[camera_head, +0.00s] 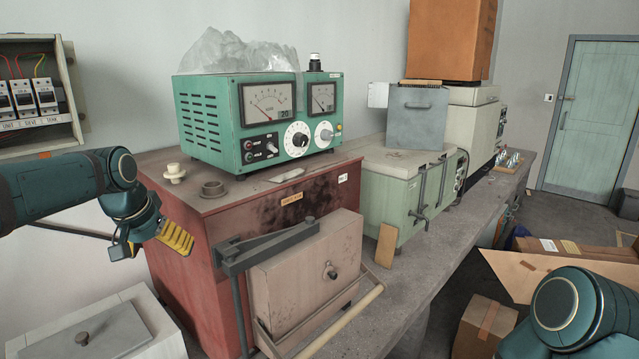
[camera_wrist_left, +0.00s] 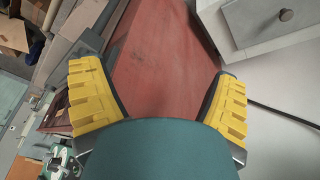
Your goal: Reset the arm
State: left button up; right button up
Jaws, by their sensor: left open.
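My left arm (camera_head: 70,186) comes in from the left in the head view. My left gripper (camera_head: 175,238) has yellow ridged finger pads and hangs just in front of the left side of a red furnace (camera_head: 182,262). In the left wrist view the two fingers of the gripper (camera_wrist_left: 160,100) are spread wide with nothing between them. The furnace's red side (camera_wrist_left: 160,60) shows behind the gap. My right arm (camera_head: 572,312) shows only as a rounded link at the lower right, and its gripper is out of the picture.
A green meter box (camera_head: 205,120) stands on the furnace. The furnace's door (camera_head: 305,275) has a protruding handle bar. A pale green box (camera_head: 385,190) stands on the concrete bench (camera_head: 440,270). A white lidded box (camera_head: 160,325) is below the left gripper. Cardboard boxes (camera_head: 482,325) lie at right.

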pick_arm(q)
jog(key=s+d+f+h+b, duration=0.1)
jog(key=d+f, duration=0.5)
jog(key=f, duration=0.7)
jog(key=s+d+f+h+b, duration=0.1)
jog(key=d+f, duration=0.5)
jog(key=f, duration=0.8)
jog(key=s+d+f+b, duration=0.1)
jog(key=s+d+f, duration=0.2)
jog(key=s+f, duration=0.3)
jog(key=s+d+f+n+g, duration=0.1)
jog(key=s+d+f, duration=0.3)
jog(key=s+f, duration=0.3)
jog(key=s+d+f+g+h+b, duration=0.1)
jog(key=s+d+f, duration=0.2)
jog(key=s+f, duration=0.4)
jog(key=shift+s+d+f+n+b, duration=0.15)
jog(key=shift+d+f+n+b, duration=0.15)
jog(key=shift+d, duration=0.05)
pick_arm(e)
jog(key=f, duration=0.2)
jog(key=s+f, duration=0.1)
jog(key=f, duration=0.2)
jog(key=shift+s+a, duration=0.1)
jog(key=shift+s, duration=0.1)
